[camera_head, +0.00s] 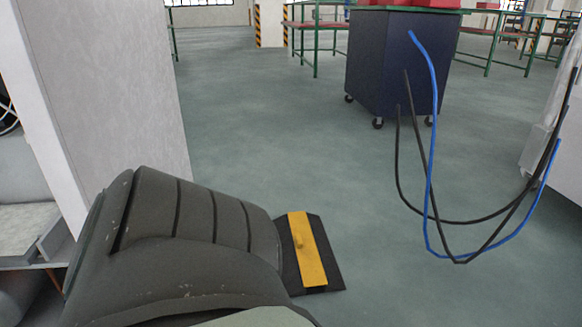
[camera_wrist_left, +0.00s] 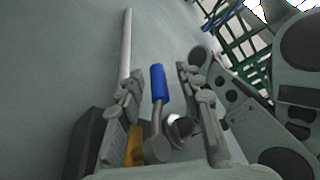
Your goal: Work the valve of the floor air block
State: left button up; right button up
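The floor air block shows in the head view as a dark base with a yellow plate (camera_head: 311,262) on the floor, lower middle. A large dark ribbed arm link, likely mine, covers its left side. In the left wrist view, the valve's blue handle (camera_wrist_left: 159,83) on a grey metal lever (camera_wrist_left: 155,130) stands between the fingers of my left gripper (camera_wrist_left: 160,76). The gripper is open, with a gap on each side of the handle. A bit of yellow (camera_wrist_left: 135,147) shows below, behind the left finger. My right gripper is not in view.
A dark blue wheeled cabinet (camera_head: 390,70) stands at the back. Blue and black hoses (camera_head: 430,170) hang at the right. A pale pillar (camera_head: 110,80) is at the left. A light rod (camera_wrist_left: 126,45) shows in the left wrist view. The middle floor is clear.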

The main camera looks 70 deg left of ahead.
pick_arm(q)
jog(key=shift+v, duration=3.7)
jog(key=shift+s, duration=0.15)
